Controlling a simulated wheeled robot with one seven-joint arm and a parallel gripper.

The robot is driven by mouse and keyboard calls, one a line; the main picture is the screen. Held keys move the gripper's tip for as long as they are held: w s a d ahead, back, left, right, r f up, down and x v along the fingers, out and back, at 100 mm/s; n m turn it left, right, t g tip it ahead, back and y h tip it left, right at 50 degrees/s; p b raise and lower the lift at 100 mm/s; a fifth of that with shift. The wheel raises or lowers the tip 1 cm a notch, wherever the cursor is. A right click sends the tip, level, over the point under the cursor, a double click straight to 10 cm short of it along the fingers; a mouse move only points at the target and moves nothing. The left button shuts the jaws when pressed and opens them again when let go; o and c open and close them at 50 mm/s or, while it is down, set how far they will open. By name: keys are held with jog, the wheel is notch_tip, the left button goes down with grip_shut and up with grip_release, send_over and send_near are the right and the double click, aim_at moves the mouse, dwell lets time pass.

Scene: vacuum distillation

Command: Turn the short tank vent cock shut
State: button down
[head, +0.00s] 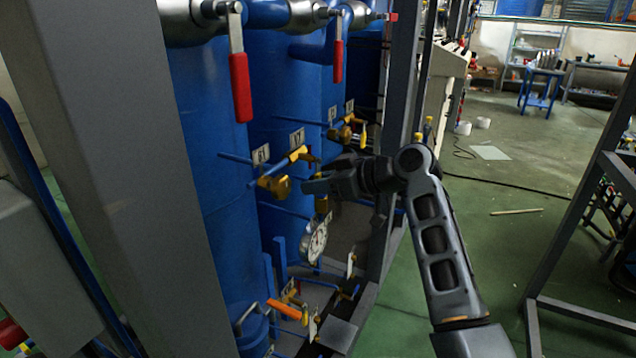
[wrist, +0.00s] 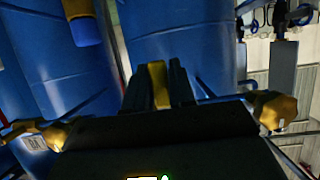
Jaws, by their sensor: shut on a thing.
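My gripper (head: 308,187) reaches in from the right to the blue tanks at the height of a row of small brass cocks. In the wrist view its dark fingers (wrist: 159,88) are shut on a yellow cock handle (wrist: 157,82), which stands up between them. In the head view a brass cock (head: 274,186) sits just left of the fingertips, below the tag marked 61. Another cock with a yellow handle (head: 299,156) is just above, by the tag V7. The gripped handle's joint with its cock is hidden by my gripper.
Blue tanks (head: 205,130) stand behind the cocks. Red-handled levers (head: 240,88) hang above, and a round gauge (head: 314,241) is below my gripper. A grey frame post (head: 403,75) stands close behind my arm. Brass fittings (wrist: 275,108) flank my gripper. Open green floor lies right.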

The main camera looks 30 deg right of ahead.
jog(key=c, duration=1)
grip_release()
jog(key=shift+c, duration=0.2)
jog(key=shift+s, duration=0.1)
jog(key=b+v, duration=0.1)
jog(key=v, duration=0.6)
jog(key=shift+s+d, duration=0.2)
jog(key=shift+s, duration=0.05)
